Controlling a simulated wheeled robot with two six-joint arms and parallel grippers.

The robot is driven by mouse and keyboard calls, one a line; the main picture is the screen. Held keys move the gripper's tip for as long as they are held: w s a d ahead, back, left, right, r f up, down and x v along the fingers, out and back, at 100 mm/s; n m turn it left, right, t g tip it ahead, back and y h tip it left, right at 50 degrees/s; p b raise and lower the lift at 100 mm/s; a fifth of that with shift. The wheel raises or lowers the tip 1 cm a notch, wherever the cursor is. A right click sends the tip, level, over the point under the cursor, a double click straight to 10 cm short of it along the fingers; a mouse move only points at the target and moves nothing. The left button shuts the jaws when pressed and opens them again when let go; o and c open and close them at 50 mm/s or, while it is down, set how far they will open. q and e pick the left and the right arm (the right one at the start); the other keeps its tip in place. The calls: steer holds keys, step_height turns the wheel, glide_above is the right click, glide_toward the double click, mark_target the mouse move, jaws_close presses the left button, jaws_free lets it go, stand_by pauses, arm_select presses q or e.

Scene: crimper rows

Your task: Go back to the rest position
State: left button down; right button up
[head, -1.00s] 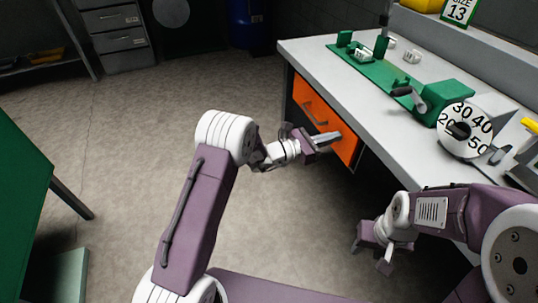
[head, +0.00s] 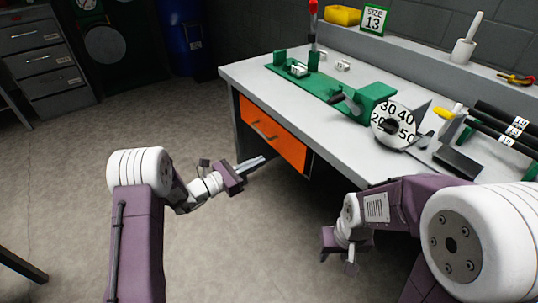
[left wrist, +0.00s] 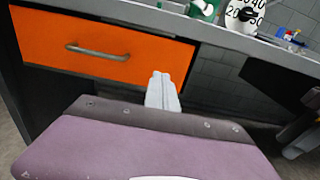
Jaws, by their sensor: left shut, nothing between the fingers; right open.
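My left gripper (head: 251,163) is shut and empty, in front of the orange drawer (head: 272,133) of the workbench. In the left wrist view its closed fingers (left wrist: 162,92) show below the orange drawer front (left wrist: 105,47), apart from its handle. My right gripper (head: 336,257) hangs low in front of the bench, open and empty, its fingers pointing down. Both grippers are over the floor, clear of the bench top.
The grey workbench (head: 285,82) carries a green crimping fixture (head: 372,98), a numbered dial (head: 393,124), and a rack of black bars (head: 505,124). The floor (head: 65,170) at left is open.

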arm_select(q)
steer(key=v, duration=0.3)
steer(key=shift+s, duration=0.1)
arm_select(e)
steer(key=shift+s+r, duration=0.1)
steer(key=shift+r, duration=0.35)
arm_select(q)
steer(key=shift+r, duration=0.1)
